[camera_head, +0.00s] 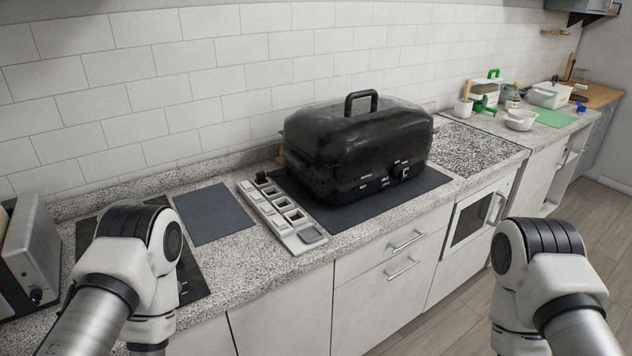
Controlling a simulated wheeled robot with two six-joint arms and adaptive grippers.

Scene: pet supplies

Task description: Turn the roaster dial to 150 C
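A black roaster (352,148) with a domed lid and a top handle stands on a dark mat on the counter. Its dial (401,172) is on the front face, towards the right, with white markings near it. The markings and the dial's pointer are too small to read. My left arm comes in at the lower left and my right arm at the lower right, both bent in front of the counter. Neither gripper shows; both lie below the picture's edge. Nothing of mine touches the roaster.
A white tray with several compartments (280,215) lies left of the roaster. A dark grey mat (213,213) is further left, near a toaster-like appliance (33,255). White bowls and green items (485,101) stand at the far right. A built-in oven (468,220) sits below the counter.

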